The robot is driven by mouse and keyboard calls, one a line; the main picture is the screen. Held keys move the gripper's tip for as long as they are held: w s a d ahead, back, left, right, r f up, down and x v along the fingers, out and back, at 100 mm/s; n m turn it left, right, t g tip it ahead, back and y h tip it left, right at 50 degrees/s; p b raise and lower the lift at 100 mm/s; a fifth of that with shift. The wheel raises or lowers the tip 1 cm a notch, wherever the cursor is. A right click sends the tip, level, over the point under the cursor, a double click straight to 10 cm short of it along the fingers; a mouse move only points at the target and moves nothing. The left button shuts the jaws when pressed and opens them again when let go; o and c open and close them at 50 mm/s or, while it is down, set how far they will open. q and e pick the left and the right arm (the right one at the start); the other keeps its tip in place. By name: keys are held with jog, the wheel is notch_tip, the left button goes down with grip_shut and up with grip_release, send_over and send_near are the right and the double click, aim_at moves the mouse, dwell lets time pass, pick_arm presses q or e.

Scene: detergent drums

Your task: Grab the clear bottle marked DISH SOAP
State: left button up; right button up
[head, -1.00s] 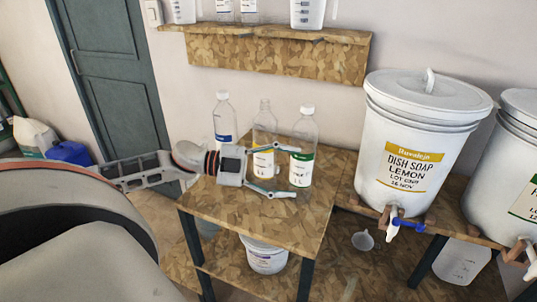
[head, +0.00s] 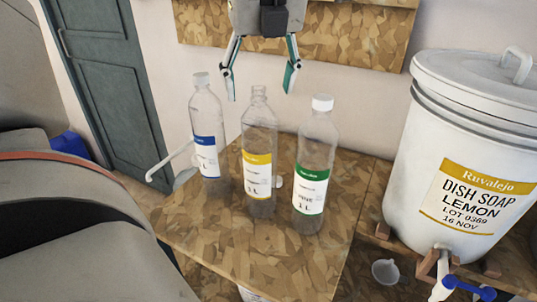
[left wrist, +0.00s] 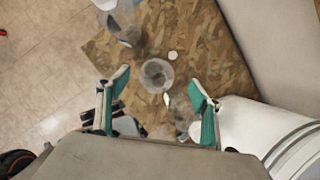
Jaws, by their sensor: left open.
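Three clear bottles stand upright in a row on a small chipboard table (head: 205,240). The middle bottle (head: 259,185) has a yellow-banded label and an uncapped mouth; its small print is unreadable. A blue-labelled bottle (head: 207,130) stands left and a green-labelled one (head: 315,165) with a white cap stands right. My left gripper (head: 261,93) is open and empty, pointing down with its fingers spread above the middle bottle. In the left wrist view, a clear round bottle outline (left wrist: 157,74) shows between the fingertips (left wrist: 159,86). My right gripper is out of view.
A white drum (head: 470,140) marked DISH SOAP LEMON, with the same yellow on its label, stands right with a tap. A funnel (head: 385,271) sits below. A small white piece lies behind the middle bottle.

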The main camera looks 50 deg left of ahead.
aim_at(256, 110)
pick_arm(q)
jog(key=shift+w+a+r+y, duration=0.1)
jog(key=shift+a+r+y, duration=0.15)
jog(key=shift+y, duration=0.25)
jog(key=x, duration=0.7)
jog(key=shift+d+f+b, duration=0.25)
jog(key=shift+d+b, duration=0.05)
jog(key=shift+d, duration=0.05)
jog(key=shift+s, duration=0.25)
jog(key=c, duration=1.2)
